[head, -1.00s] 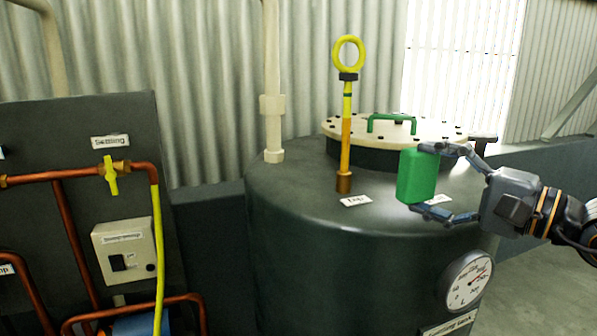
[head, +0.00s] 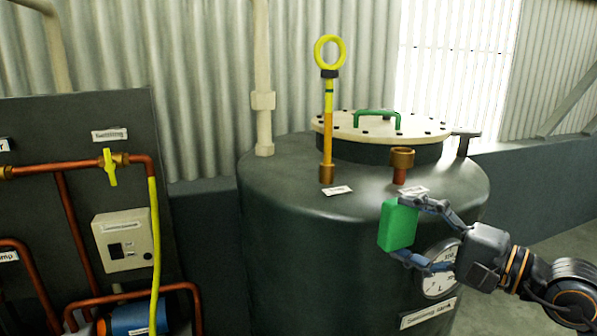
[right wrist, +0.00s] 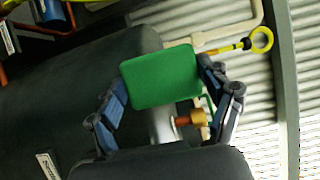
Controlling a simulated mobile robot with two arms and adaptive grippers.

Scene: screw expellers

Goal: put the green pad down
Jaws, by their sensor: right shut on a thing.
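The green pad (head: 398,226) is a small green block with rounded edges, held in my right gripper (head: 420,233). One finger is at its top and the other at its bottom, and it is in front of the dark tank's upper side in the head view. In the right wrist view the green pad (right wrist: 160,76) sits between the two blue-grey fingers of the right gripper (right wrist: 165,90). The pad covers part of the tank's front and the gauge's left edge is close to it. My left gripper is not in view.
The dark tank (head: 290,240) has a cream lid with a green handle (head: 377,117), a yellow ring-topped dipstick (head: 328,110), a brass-topped fitting (head: 402,162) and a round gauge (head: 438,275). A panel with copper pipes (head: 80,130) stands left. Floor shows at the right.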

